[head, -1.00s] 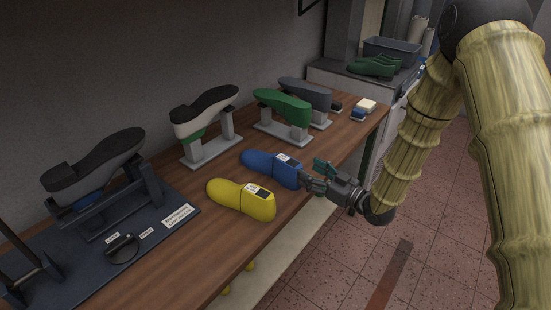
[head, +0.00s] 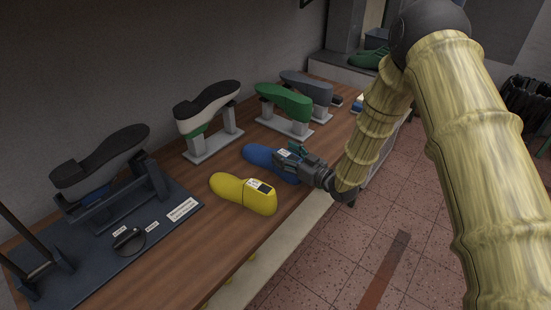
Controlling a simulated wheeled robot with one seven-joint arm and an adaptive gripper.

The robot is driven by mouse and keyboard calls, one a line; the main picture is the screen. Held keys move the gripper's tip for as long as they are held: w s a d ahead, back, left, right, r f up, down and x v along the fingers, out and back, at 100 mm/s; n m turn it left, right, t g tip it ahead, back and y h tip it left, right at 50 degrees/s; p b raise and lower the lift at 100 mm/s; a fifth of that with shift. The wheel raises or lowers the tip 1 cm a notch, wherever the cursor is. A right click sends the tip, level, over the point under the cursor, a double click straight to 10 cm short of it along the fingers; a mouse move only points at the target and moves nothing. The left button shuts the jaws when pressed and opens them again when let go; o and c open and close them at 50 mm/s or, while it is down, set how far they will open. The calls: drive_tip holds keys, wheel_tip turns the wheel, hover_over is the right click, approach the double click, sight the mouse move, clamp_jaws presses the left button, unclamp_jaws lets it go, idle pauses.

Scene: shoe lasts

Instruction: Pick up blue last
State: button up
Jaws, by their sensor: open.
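The blue last (head: 259,155) lies on the wooden bench, just behind and to the right of the yellow last (head: 243,193). My gripper (head: 285,158) is open at the right part of the blue last, with its fingers over or around it. The gripper covers the right end of the blue last, so I cannot tell whether the fingers touch it. The left end of the blue last shows clear of the gripper.
Green (head: 285,101) and black-and-white (head: 207,105) shoe forms stand on grey stands behind. A dark board (head: 150,247) with a shoe stand fills the bench's left. The bench's front edge runs below my gripper. The yellow last sits close by.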

drive_tip(key=shift+w, duration=0.1)
clamp_jaws()
drive_tip(key=shift+r, duration=0.1)
drive_tip(key=shift+r, duration=0.1)
idle(0.5)
